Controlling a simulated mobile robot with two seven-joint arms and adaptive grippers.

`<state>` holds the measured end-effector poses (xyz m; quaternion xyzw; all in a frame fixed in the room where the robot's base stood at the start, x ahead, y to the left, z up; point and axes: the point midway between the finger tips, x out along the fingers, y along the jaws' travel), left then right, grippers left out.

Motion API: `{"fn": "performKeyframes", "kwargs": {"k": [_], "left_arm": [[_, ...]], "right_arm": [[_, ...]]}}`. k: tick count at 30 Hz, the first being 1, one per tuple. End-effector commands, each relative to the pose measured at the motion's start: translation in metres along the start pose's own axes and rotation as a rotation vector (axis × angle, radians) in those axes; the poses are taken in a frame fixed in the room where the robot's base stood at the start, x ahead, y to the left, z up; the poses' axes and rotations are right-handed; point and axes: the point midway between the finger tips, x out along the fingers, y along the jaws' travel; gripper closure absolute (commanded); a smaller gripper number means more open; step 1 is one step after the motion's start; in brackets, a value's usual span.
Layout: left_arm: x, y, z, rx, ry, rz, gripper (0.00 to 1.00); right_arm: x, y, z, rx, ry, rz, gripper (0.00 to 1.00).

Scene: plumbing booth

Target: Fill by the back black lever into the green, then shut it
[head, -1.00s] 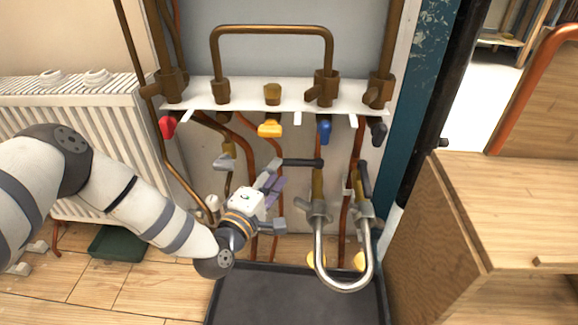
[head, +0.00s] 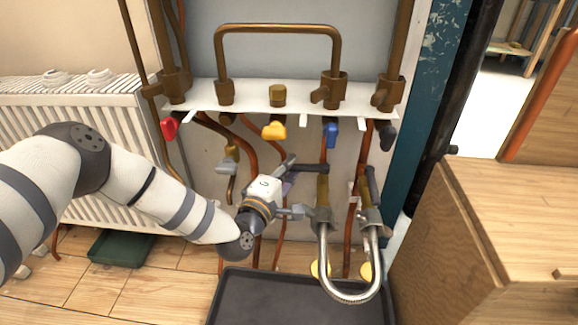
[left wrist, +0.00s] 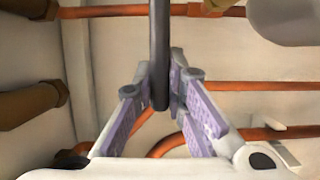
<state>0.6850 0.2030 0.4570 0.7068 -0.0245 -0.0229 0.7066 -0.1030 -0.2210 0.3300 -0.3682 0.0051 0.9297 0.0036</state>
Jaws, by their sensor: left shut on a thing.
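Two black levers sit on the valves of the lower pipes. One black lever (head: 308,167) points sideways to the left from the left brass valve; the other black lever (head: 371,185) lies along its pipe to the right. My left gripper (head: 289,186) is at the free end of the sideways lever. In the left wrist view the dark lever rod (left wrist: 160,50) runs between the fingers (left wrist: 162,100), which are shut on it. A dark green tray (head: 121,248) lies on the floor below the radiator. My right gripper is not in view.
A silver flexible hose (head: 345,296) loops between the two valves above a black floor tray (head: 290,300). Red (head: 169,127), yellow (head: 274,131) and blue (head: 331,133) handles hang under the white shelf. A wooden cabinet (head: 450,240) stands close on the right.

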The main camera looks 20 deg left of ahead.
Motion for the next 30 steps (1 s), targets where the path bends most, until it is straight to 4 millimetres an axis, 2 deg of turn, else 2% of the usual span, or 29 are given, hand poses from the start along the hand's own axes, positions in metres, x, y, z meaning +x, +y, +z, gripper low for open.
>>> {"fn": "performKeyframes", "kwargs": {"k": [7, 15, 16, 18, 27, 30], "left_arm": [[-0.014, 0.003, 0.009, -0.002, 0.193, -0.001, 1.0], [-0.015, 0.001, 0.008, -0.001, 0.204, -0.001, 1.0], [-0.015, 0.001, 0.008, -0.001, 0.204, -0.001, 0.84], [-0.015, 0.001, 0.008, -0.001, 0.204, -0.001, 0.68], [-0.015, 0.0, 0.008, 0.0, 0.203, -0.002, 0.67], [-0.026, 0.0, 0.01, -0.001, 0.201, -0.004, 0.67]], "right_arm": [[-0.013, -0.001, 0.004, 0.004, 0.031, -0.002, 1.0], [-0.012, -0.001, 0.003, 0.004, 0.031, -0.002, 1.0], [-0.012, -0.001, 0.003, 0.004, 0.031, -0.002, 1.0], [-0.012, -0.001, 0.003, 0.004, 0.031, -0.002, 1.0], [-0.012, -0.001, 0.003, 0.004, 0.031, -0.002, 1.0], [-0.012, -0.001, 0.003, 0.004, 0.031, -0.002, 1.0]]}}
